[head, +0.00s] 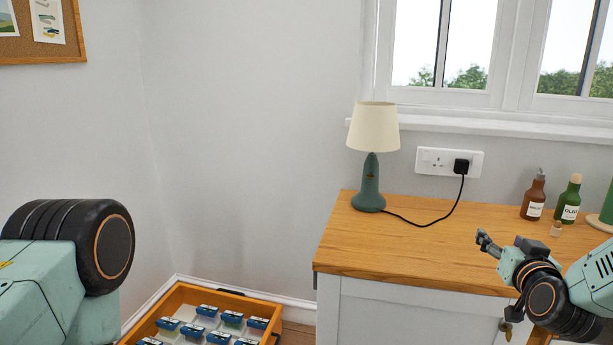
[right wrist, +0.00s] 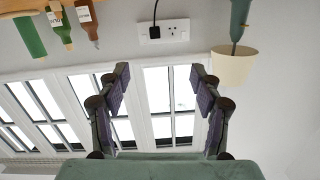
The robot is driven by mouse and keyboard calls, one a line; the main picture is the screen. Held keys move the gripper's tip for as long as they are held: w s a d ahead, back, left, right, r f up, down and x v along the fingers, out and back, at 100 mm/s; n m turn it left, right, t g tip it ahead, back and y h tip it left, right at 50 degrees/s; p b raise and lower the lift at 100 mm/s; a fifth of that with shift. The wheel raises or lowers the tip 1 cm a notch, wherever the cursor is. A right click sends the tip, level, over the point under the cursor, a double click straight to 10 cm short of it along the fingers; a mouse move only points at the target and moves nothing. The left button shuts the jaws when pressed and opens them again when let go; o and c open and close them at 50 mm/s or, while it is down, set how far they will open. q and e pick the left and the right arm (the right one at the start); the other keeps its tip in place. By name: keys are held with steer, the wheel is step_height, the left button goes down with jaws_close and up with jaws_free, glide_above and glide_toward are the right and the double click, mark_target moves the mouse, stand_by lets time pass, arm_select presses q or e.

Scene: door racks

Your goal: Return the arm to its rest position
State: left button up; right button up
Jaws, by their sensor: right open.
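My right arm (head: 545,290) comes in from the right, in front of the wooden cabinet top. Its gripper (head: 485,240) appears over the middle of the cabinet top and points left. In the right wrist view, which is upside down, the right gripper (right wrist: 160,75) is open, with its two fingers wide apart and nothing between them. The window and wall show behind the fingers. Only a joint and link of my left arm (head: 60,255) show at the left edge; the left gripper is out of sight.
A lamp (head: 374,130) stands on the cabinet top (head: 430,240), its cord running to a wall socket (head: 448,162). A brown bottle (head: 534,196) and green bottle (head: 568,200) stand at the back right. An orange tray (head: 190,290) with several blue-topped items lies low at left.

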steer(key=s+a+f+n+g+y+p, duration=0.1)
steer(key=s+a+f+g+y, duration=0.1)
steer(key=s+a+f+g, duration=0.5)
steer(key=s+a+f+g+y+p, duration=0.15)
steer(key=s+a+f, duration=0.35)
steer(key=s+f, duration=0.6)
steer(key=s+a+f+n+g+p, duration=0.1)
steer(key=s+f+g, duration=0.3)
steer(key=s, duration=0.8)
steer(key=s+a+f+n+g+p, duration=0.1)
steer(key=s+a+f+g, duration=0.2)
steer(key=s, duration=0.9)
step_height(320, 180, down, 3)
steer(key=shift+r+g, duration=0.15)
steer(key=shift+g, duration=0.2)
steer(key=shift+w, duration=0.15)
